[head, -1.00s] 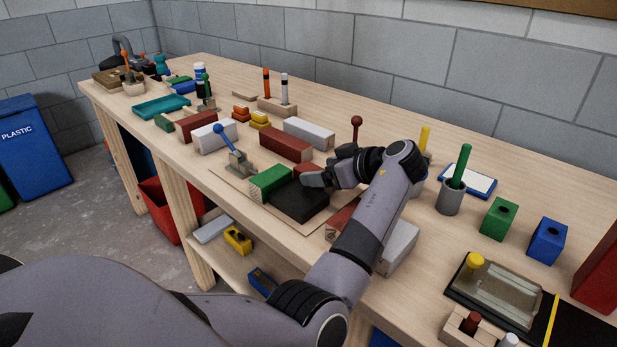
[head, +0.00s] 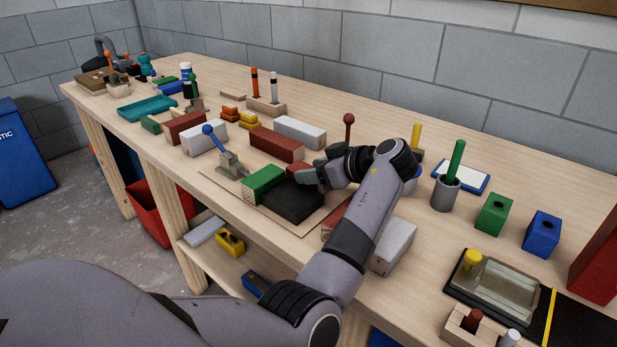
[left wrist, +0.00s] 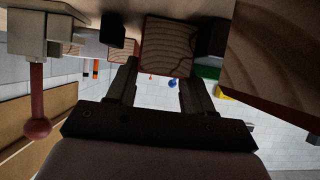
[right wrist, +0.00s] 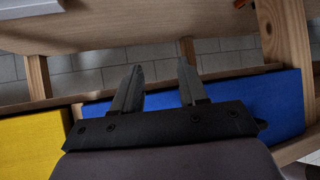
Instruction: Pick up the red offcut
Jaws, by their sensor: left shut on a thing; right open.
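The red offcut (head: 293,168) shows as a small red patch behind the black block, mostly hidden by my left gripper. In the left wrist view its end-grain face (left wrist: 168,48), with a red edge, is between the fingers. My left gripper (head: 304,179) is shut on it, low at the bench top beside the black block; I cannot tell whether the offcut is off the surface. My right gripper (right wrist: 157,85) is open and empty in the right wrist view, and out of the head view.
A black block (head: 292,205) and a green block (head: 263,184) lie on a thin board beside a blue-knobbed clamp (head: 228,160). A red batten (head: 277,145) and a white batten (head: 299,130) lie behind. Blue (right wrist: 250,103) and yellow (right wrist: 35,140) surfaces are near my right gripper.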

